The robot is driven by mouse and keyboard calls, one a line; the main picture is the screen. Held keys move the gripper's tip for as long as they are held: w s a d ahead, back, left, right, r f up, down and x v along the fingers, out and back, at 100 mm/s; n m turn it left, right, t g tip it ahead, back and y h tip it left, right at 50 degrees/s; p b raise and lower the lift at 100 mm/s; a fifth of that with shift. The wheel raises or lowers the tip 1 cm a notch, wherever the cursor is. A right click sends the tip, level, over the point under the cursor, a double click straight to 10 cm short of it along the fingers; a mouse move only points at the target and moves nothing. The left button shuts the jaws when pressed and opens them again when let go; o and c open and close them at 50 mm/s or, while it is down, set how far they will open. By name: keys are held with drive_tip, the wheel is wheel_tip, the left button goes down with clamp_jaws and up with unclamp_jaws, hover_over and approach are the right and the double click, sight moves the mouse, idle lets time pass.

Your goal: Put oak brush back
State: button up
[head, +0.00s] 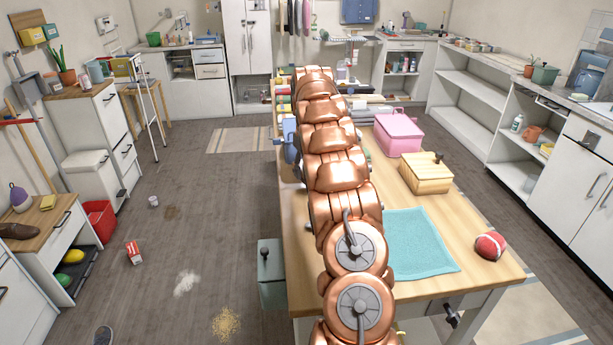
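I cannot make out an oak brush for certain in the head view. A dark brown, rounded object (18,231) lies on the wooden-topped cabinet at the left edge; it is too small to tell whether it is a brush or a shoe. My copper arm reaches from the bottom of the picture up over the wooden table (465,265). My gripper does not show, and the arm hides part of the tabletop.
A red-and-white carton (133,253), a can (153,201), white powder (187,283) and yellow crumbs (226,323) lie on the floor at left.

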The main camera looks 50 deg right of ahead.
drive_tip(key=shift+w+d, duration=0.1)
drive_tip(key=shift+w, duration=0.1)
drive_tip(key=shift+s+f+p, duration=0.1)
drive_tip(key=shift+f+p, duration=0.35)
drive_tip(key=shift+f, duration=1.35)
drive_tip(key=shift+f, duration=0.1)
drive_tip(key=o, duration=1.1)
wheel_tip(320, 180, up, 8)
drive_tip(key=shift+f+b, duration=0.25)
drive_tip(key=shift+b, duration=0.5)
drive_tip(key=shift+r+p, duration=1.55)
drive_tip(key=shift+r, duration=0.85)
